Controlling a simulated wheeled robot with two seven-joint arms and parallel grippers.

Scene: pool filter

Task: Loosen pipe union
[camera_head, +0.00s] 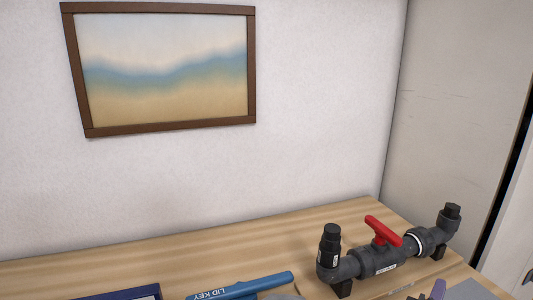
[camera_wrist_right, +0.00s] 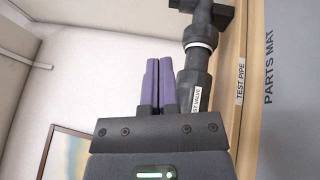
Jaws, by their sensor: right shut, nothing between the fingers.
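A dark grey pipe assembly with a red valve handle (camera_head: 383,231) stands at the right of the table in the head view. The pipe union (camera_head: 428,241), a ribbed dark collar beside a white ring, sits between the valve and the far elbow. In the right wrist view the white ring and collar (camera_wrist_right: 199,36) show beyond the fingers. My left gripper is out of view.
A blue lid key (camera_head: 240,287) and a dark blue tray edge (camera_head: 122,293) lie at the front. A grey parts mat (camera_head: 470,290) lies to the right. The wooden table (camera_head: 190,255) is bare towards the back wall.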

